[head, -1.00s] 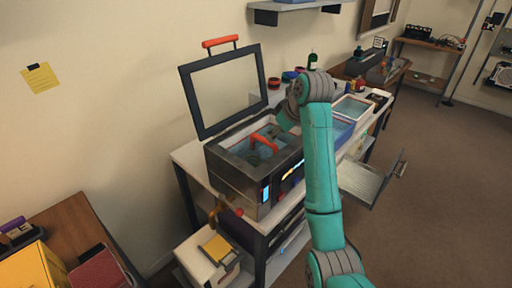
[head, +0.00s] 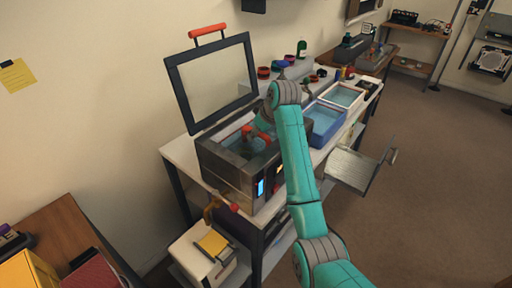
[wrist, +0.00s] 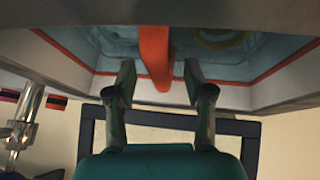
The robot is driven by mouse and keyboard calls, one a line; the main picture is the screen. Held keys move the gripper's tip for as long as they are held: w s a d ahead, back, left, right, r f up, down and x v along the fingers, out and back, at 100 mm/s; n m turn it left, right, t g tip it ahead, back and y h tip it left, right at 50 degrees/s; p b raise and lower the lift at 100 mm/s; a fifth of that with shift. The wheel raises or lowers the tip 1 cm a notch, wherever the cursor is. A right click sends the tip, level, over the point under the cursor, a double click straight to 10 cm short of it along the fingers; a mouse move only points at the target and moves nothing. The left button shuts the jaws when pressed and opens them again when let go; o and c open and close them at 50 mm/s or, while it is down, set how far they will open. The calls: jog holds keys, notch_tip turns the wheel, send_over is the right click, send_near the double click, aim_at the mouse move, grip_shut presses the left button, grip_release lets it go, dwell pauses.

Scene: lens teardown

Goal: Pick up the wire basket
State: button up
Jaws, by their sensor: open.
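The wire basket's red-orange handle (head: 258,133) stands up out of the open tank of a steel cleaning machine (head: 232,176) on the bench. The handle (wrist: 155,50) also shows in the wrist view, between my two fingertips, with a gap on each side. The basket's body is down in the tank and I cannot make it out clearly. My gripper (wrist: 159,80) is open around the handle. In the head view my gripper is over the tank and largely hidden by my wrist.
The machine's raised lid (head: 215,85) stands behind the tank. A blue tub (head: 325,127) and a white tub (head: 343,95) of liquid are to its right. Small jars (head: 264,72) stand behind. The floor (head: 420,200) to the right is clear.

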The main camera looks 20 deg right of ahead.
jog(key=shift+x, duration=0.9)
grip_shut()
